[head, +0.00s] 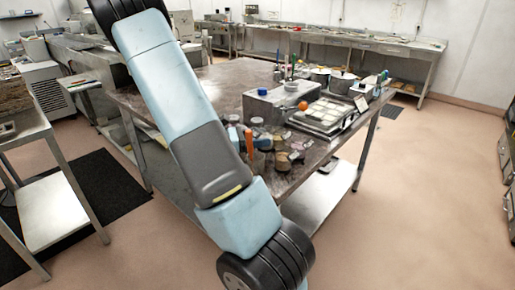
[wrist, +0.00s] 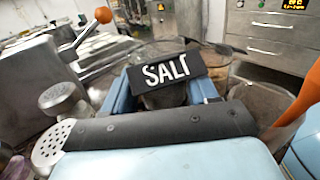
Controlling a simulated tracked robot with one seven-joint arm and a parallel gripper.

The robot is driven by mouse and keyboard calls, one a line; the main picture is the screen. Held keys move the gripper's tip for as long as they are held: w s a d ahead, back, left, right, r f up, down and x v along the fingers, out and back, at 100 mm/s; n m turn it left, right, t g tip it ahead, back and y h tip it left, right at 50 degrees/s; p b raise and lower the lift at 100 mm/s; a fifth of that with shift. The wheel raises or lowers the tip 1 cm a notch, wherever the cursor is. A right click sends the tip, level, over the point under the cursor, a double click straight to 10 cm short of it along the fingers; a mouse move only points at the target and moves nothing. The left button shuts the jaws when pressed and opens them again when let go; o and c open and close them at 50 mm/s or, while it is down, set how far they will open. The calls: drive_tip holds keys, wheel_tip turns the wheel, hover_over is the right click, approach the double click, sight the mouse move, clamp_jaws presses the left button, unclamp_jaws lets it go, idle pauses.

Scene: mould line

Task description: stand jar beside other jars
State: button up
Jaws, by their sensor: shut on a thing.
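In the wrist view, my gripper (wrist: 164,92) is shut on a jar (wrist: 165,98) between its two blue fingers. A black label reading SALT (wrist: 172,70) is on the jar's near side and looks slightly tilted. Much of the jar is hidden by the label and the gripper body. Another clear jar (wrist: 152,50) stands just behind it, and a brownish jar (wrist: 255,100) is close on the right. In the head view, several jars (head: 282,160) cluster at the front of the metal table. I cannot tell whether the held jar touches the table.
A metal box (wrist: 35,80) with an orange-knobbed lever (wrist: 103,15) stands left. A shaker with a perforated lid (wrist: 50,142) is near my gripper's left side. An upright orange object (wrist: 303,92) is close on the right. The metal table (head: 225,78) has clear room toward the back left.

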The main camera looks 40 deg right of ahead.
drive_tip(key=shift+w+a+f, duration=0.15)
drive_tip(key=shift+f, duration=0.1)
drive_tip(key=shift+w+a+f, duration=0.1)
drive_tip(key=shift+a+f, duration=0.05)
drive_tip(key=shift+f, duration=1.55)
drive_tip(key=o, duration=1.1)
